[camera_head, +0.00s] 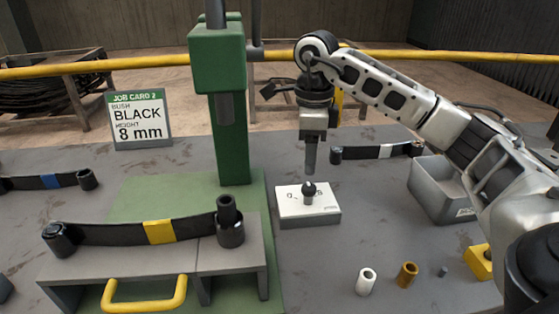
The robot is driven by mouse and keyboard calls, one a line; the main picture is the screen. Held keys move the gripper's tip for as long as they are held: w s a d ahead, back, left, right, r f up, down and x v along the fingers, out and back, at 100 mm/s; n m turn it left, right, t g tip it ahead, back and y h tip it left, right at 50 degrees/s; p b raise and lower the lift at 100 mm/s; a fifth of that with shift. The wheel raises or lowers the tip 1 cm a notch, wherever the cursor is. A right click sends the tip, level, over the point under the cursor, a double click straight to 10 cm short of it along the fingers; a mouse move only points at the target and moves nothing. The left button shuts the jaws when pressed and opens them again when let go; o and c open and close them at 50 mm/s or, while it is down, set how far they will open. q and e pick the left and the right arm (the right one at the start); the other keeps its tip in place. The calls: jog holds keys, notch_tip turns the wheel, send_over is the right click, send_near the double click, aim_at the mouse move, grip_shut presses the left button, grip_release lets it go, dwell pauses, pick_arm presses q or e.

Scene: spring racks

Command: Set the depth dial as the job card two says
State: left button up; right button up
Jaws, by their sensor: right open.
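The job card (140,117) stands at the back left and reads "JOB CARD 2, BUSH BLACK, HEIGHT 8 mm". The depth dial's dark knob (309,189) stands on a white-topped block (290,209) right of the green press. Marks are printed on its top, but the knob hides part of them and they are too small to read. My right gripper (310,172) points down just above the knob, open, with a small gap seeming to remain between them. My left gripper is out of view.
A green press (229,120) rises left of the dial. In front of it, a leaf spring with a yellow band (159,232) lies on a grey fixture with a yellow handle (144,294). White (366,282) and brown (407,275) bushes stand front right, near a grey bin (433,190).

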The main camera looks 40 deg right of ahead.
aim_at(308, 186)
jog(key=shift+w+f, duration=0.25)
jog(key=shift+w, duration=0.1)
jog(key=f, duration=0.3)
jog(key=s+f, duration=0.1)
jog(key=f, duration=0.1)
jog(key=shift+f, duration=0.8)
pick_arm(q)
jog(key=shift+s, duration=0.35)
pick_arm(e)
jog(key=c, duration=1)
